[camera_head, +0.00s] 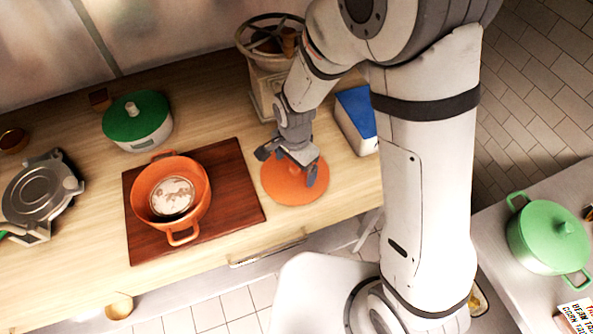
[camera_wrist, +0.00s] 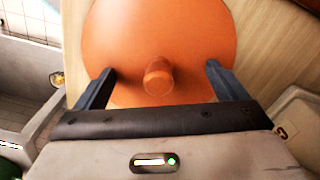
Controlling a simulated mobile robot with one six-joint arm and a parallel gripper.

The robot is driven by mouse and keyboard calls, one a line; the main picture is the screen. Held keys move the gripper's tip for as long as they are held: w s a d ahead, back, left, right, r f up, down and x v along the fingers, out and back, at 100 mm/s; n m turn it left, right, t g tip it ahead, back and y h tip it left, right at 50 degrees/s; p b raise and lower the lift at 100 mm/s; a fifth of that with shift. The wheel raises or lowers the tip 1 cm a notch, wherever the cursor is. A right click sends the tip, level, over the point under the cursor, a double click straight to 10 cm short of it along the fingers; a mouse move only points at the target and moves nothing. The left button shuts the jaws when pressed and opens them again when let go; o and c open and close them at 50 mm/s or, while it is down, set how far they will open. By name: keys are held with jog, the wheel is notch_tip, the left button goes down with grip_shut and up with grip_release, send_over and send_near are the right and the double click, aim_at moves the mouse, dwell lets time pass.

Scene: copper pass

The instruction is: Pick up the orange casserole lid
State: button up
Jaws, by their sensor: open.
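The orange casserole lid (camera_head: 294,192) is a round disc lying on the wooden counter, right of the dark red board. In the wrist view the lid (camera_wrist: 160,35) fills the upper middle, with its round orange knob (camera_wrist: 158,76) standing up near the centre. My gripper (camera_head: 291,170) is above the lid. In the wrist view my gripper (camera_wrist: 158,82) is open, with one finger on each side of the knob and a gap on both sides. I cannot tell how far the fingertips are above the lid's surface.
An orange casserole (camera_head: 172,193) without a lid stands on the dark red board (camera_head: 240,190). A green-lidded pot (camera_head: 137,120) stands behind it. A coffee grinder (camera_head: 262,92) and a blue-topped box (camera_head: 356,117) stand close behind and right of my gripper. A green pot (camera_head: 548,234) stands on the right counter.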

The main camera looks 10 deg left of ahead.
jog(key=c, duration=1)
jog(key=shift+s+d+f, duration=0.1)
jog(key=shift+s, duration=0.05)
jog(key=c, duration=0.6)
